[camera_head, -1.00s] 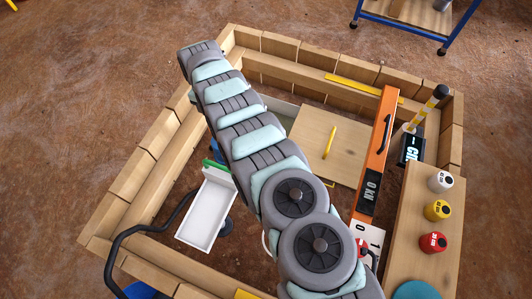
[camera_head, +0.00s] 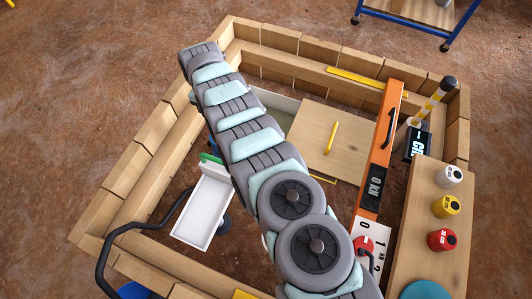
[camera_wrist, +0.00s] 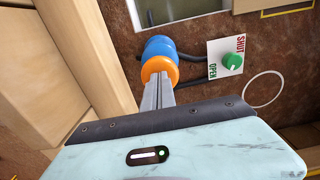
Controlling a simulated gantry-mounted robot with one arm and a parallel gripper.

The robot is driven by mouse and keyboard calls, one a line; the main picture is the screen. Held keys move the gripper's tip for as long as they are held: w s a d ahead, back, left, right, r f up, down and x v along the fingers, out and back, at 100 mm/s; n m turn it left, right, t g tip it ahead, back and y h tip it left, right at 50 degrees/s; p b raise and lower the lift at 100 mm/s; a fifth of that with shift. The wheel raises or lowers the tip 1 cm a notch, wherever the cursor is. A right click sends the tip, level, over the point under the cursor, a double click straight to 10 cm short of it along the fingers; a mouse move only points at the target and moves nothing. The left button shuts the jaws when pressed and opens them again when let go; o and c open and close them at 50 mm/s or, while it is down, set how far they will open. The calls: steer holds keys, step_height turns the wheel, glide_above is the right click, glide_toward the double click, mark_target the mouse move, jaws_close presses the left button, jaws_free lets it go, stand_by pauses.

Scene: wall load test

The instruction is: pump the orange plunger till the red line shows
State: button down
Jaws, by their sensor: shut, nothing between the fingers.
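In the wrist view the orange plunger (camera_wrist: 158,68) is a round cap in front of a blue cylindrical body (camera_wrist: 161,47). My gripper (camera_wrist: 158,82) is shut and empty, its grey fingers pointing at the orange cap. The tips overlap the cap's near edge in the picture; I cannot tell whether they touch. I see no red line in either view. In the head view my arm covers the middle of the pit, and the orange plunger and my gripper are hidden.
A green knob (camera_wrist: 232,62) on a SHUT/OPEN plate is right of the plunger. Dark hoses run beside it. Timber walls enclose the pit. The head view shows a white tray (camera_head: 205,210), an orange bar (camera_head: 382,150) and a bench (camera_head: 425,205) with several weights.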

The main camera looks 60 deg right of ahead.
steer(key=shift+f, duration=0.55)
steer(key=shift+f+b, duration=0.8)
steer(key=shift+b, duration=0.2)
steer(key=shift+r+p, duration=3.4)
steer(key=shift+r, duration=0.05)
steer(key=shift+f+b, duration=2.4)
steer(key=shift+f, duration=0.25)
steer(key=shift+r+p, duration=2.55)
steer(key=shift+r, duration=0.1)
